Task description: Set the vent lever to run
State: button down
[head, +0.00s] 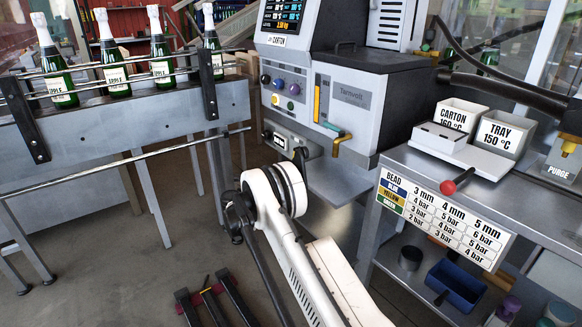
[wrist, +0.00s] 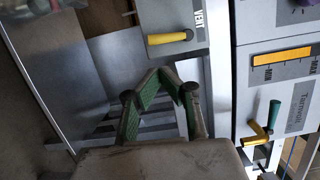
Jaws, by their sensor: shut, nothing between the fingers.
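The vent lever (wrist: 168,38) has a yellow handle and a dark pivot at its right end. It lies sideways across a light grey panel under the VENT label (wrist: 198,20) in the wrist view. No run marking is legible there. My gripper (wrist: 160,76) has green-padded fingers that meet in a point. It is shut and empty, below the handle in the picture, with a visible gap between them. In the head view my white arm reaches toward the machine (head: 352,95), and I cannot make out the lever or my fingertips clearly there.
Beside the vent panel are a yellow MIN–MAX gauge (wrist: 285,58) and a valve with yellow and green handles (wrist: 258,132). Bottles (head: 113,65) stand on the railed conveyor at left. A bench (head: 520,195) with a red-knobbed lever (head: 458,182) stands at right.

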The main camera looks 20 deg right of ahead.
jog(key=shift+b+x, duration=1.6)
jog(key=shift+x, duration=3.4)
jog(key=shift+r, duration=0.1)
